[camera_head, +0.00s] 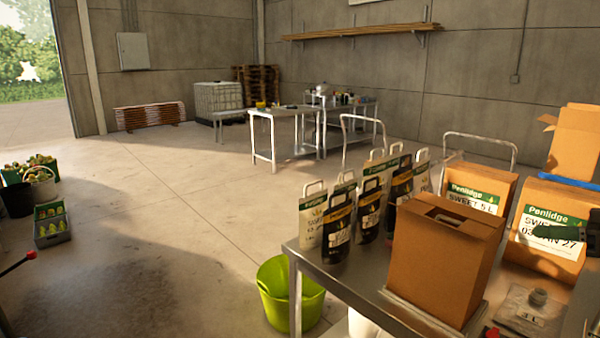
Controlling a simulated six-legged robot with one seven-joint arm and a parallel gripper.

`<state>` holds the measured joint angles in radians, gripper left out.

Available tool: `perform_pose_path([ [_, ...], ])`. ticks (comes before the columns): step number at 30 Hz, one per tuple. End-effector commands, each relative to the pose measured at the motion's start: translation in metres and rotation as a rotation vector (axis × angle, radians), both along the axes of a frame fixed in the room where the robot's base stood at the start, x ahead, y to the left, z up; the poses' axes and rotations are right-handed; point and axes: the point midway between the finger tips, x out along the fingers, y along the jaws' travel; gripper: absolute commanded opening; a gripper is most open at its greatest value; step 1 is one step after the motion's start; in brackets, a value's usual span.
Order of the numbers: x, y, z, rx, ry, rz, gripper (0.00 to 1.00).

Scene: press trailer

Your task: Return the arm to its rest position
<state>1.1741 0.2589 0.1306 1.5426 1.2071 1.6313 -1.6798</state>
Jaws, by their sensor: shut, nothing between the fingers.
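My gripper does not show clearly anywhere in the head view, and I cannot tell its pose or that of my arm. A steel table (350,285) stands at the lower right. On it are a tall brown carton (445,262) with a hand slot and several black and white pouches (338,229) with handles. A dark green object (556,232) juts in from the right edge in front of a labelled carton (540,255); I cannot tell what it is.
A lime green tub (285,290) stands on the floor beside the steel table. Crates of fruit (50,225) stand at the left. A farther steel table (283,113) is near the back wall. The concrete floor (165,215) between is clear.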

Motion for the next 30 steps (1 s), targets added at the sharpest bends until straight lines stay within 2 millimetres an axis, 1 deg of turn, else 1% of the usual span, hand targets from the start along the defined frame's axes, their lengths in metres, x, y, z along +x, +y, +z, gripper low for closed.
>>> perform_pose_path([
  [1, 0.010, 0.017, -0.003, 0.003, 0.041, 0.013, 0.00],
  [3, 0.015, 0.037, -0.008, 0.007, 0.103, 0.017, 0.00],
  [8, 0.016, 0.086, -0.018, 0.005, 0.254, 0.014, 0.00],
  [11, 0.020, 0.122, -0.029, -0.006, 0.367, 0.002, 0.00],
  [12, 0.020, 0.139, -0.034, -0.014, 0.417, -0.004, 0.00],
  [14, 0.014, 0.166, -0.042, -0.035, 0.496, -0.022, 0.00],
  [15, 0.008, 0.186, -0.048, -0.053, 0.551, -0.037, 0.00],
  [17, -0.004, 0.214, -0.058, -0.086, 0.628, -0.072, 0.00],
  [18, -0.012, 0.231, -0.065, -0.110, 0.675, -0.099, 0.00],
  [21, -0.034, 0.268, -0.082, -0.174, 0.765, -0.175, 0.00],
  [24, -0.060, 0.296, -0.099, -0.239, 0.814, -0.259, 0.00],
  [27, -0.087, 0.317, -0.115, -0.297, 0.823, -0.345, 0.00],
  [30, -0.110, 0.332, -0.130, -0.341, 0.799, -0.423, 0.00],
])
